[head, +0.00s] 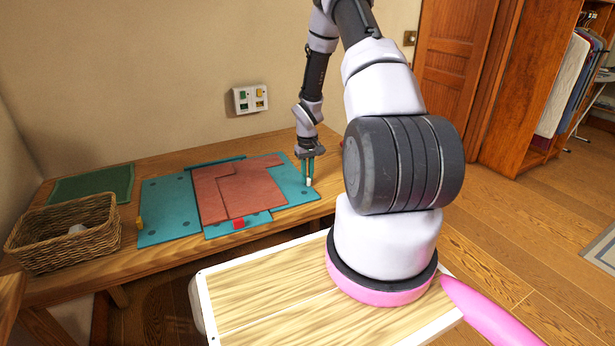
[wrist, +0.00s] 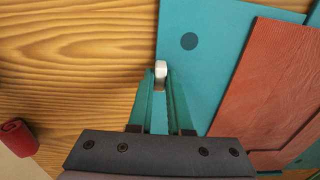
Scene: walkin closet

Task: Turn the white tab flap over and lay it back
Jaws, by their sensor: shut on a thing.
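The white tab (head: 309,183) is on the right edge of a teal flap (head: 294,188), which lies flat at the right of a folded panel set on the wooden table. In the wrist view the white tab (wrist: 161,72) sits between my fingertips at the edge of the teal flap (wrist: 205,60). My gripper (head: 309,178), also in the wrist view (wrist: 161,80), points down and is shut on the white tab. Red-brown panels (head: 245,185) lie over the middle. A red tab (head: 239,224) shows at the front and a yellow tab (head: 139,222) at the left.
A wicker basket (head: 68,236) and a green mat (head: 92,185) are at the left of the table (head: 150,262). A small switch panel (head: 250,99) is on the wall. A red rolled thing (wrist: 18,138) shows at the wrist view's left. Bare table lies right of the flap.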

